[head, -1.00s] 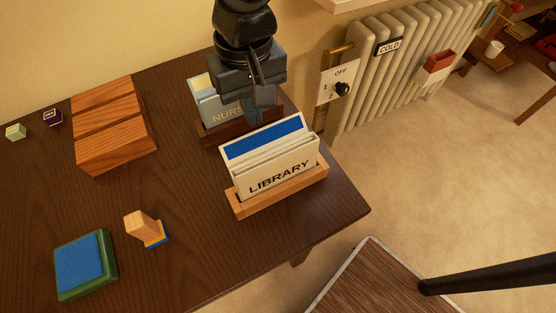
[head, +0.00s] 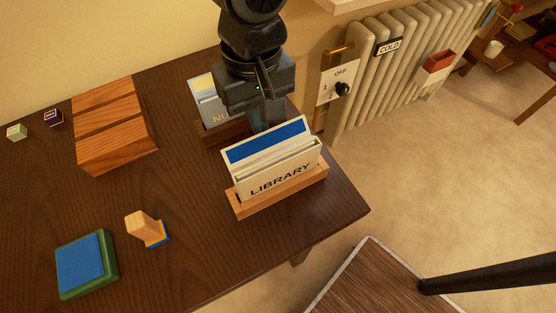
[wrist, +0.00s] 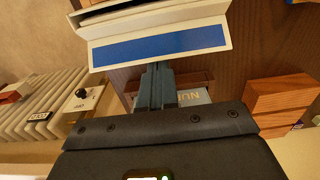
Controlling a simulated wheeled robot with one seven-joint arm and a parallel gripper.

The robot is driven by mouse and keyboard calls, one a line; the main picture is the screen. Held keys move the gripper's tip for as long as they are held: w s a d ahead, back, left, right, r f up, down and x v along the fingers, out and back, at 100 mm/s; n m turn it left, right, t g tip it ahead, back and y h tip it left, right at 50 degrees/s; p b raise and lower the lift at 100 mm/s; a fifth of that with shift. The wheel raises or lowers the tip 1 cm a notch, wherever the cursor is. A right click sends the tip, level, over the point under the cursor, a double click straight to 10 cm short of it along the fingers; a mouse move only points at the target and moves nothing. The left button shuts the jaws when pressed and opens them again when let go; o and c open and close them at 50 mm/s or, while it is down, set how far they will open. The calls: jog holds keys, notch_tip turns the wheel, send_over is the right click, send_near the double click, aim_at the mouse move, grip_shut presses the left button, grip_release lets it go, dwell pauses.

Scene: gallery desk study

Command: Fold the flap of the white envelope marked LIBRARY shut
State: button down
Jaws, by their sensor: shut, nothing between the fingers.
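The white envelope marked LIBRARY (head: 283,180) stands in a light wooden holder (head: 280,198) near the desk's right edge. Its flap (head: 268,140), with a blue band, stands up at the back of the envelope. The flap also shows in the wrist view (wrist: 160,45). My gripper (head: 266,126) is shut and empty, directly behind the flap. In the wrist view the closed fingertips (wrist: 157,68) are at the flap's edge; I cannot tell whether they touch it. The fingers' lower ends are partly hidden behind the flap in the head view.
A grey-blue envelope (head: 207,104) in a dark holder stands just behind my gripper. A wooden block set (head: 115,125), a stamp (head: 146,228) and a blue-green pad (head: 85,265) lie to the left. A radiator (head: 400,65) stands right of the desk. The desk's middle is clear.

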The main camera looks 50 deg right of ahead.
aim_at(272, 154)
jog(key=shift+s+a, duration=0.2)
jog(key=shift+s, duration=0.5)
jog(key=shift+s+a, duration=0.25)
jog(key=shift+s, duration=0.4)
jog(key=shift+s+a, duration=0.2)
jog(key=shift+s, duration=0.5)
jog(key=shift+s+a+r, duration=0.1)
jog(key=shift+s+a, duration=0.1)
jog(key=shift+s, duration=0.4)
jog(key=shift+s+a+r, duration=0.1)
jog(key=shift+s+a, duration=0.15)
jog(key=shift+s, duration=0.35)
jog(key=shift+s+a, duration=0.2)
jog(key=shift+s, duration=0.4)
jog(key=shift+p, duration=0.3)
jog(key=shift+w+d+f+p, duration=0.1)
jog(key=shift+w+d+p, duration=0.15)
jog(key=shift+w, duration=0.5)
jog(key=shift+w+d+p, duration=0.15)
jog(key=shift+w+p, duration=0.1)
jog(key=shift+w, duration=0.5)
notch_tip(272, 154, up, 2)
jog(key=shift+r+p, duration=0.25)
jog(key=shift+p, duration=0.95)
jog(key=shift+w+d+r+p, duration=0.15)
jog(key=shift+r+p, duration=1.2)
jog(key=shift+r, duration=0.1)
jog(key=shift+w+d+r+p, duration=0.1)
jog(key=shift+w+r+p, duration=0.05)
jog(key=shift+r+p, duration=1.25)
